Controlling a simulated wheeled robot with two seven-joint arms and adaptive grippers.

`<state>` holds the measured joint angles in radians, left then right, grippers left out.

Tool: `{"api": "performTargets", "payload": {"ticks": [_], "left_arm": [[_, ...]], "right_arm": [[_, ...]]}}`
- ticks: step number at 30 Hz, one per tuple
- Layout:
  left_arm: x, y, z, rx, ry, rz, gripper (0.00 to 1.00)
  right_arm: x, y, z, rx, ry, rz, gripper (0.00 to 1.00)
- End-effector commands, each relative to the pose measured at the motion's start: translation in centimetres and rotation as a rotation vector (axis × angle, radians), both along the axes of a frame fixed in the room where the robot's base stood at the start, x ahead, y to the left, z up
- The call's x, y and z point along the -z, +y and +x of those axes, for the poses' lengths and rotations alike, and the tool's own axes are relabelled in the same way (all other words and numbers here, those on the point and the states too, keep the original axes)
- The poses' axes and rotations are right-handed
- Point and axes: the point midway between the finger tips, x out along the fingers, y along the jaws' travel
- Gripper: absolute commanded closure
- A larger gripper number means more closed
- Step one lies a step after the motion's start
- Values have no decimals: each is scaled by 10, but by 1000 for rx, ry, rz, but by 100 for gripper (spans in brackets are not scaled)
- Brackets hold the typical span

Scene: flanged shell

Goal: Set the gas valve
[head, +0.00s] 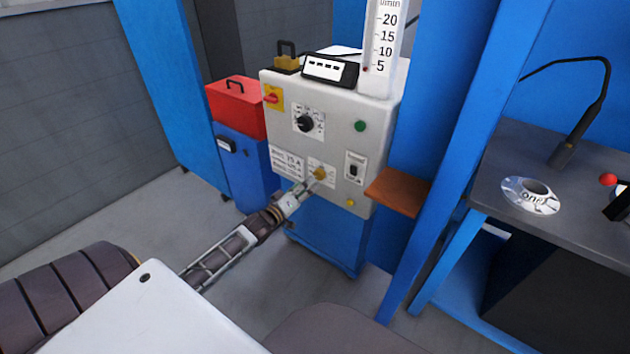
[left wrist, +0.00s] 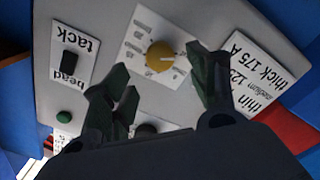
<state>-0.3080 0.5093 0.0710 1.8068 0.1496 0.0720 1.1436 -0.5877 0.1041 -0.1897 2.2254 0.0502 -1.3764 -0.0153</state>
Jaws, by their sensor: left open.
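The gas valve is a round yellow knob (head: 319,173) on a small white scale plate, low on the front of the grey welding cabinet (head: 337,127). It also shows in the left wrist view as a yellow knob (left wrist: 160,57) with a pale pointer mark at its right edge. My left gripper (head: 307,187) reaches the panel just in front of the knob. In the left wrist view its dark fingers (left wrist: 157,69) are open, one to each side of the knob; contact cannot be told. A flow gauge (head: 382,50) marked 5 to 20 l/min stands on the cabinet, a small red mark near 5.
A black rotary dial (head: 305,123), a yellow-red switch (head: 272,98), a black rocker switch (head: 353,170) and a green button (head: 360,126) share the panel. A brown shelf (head: 398,191) juts out at right. A bench (head: 580,232) holds a flanged shell (head: 533,194). Floor at left is clear.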

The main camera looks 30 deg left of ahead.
Motion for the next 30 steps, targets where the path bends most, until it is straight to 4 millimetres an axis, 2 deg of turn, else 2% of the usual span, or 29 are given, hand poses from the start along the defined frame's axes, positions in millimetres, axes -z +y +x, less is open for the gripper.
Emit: {"api": "performTargets", "payload": {"ticks": [18, 30], "left_arm": [[1, -3, 45, 0, 0, 1, 41], [0, -4, 58, 0, 0, 1, 41]], "right_arm": [[-14, 3, -3, -4, -24, 15, 60], [-22, 4, -2, -5, -33, 18, 60]]}}
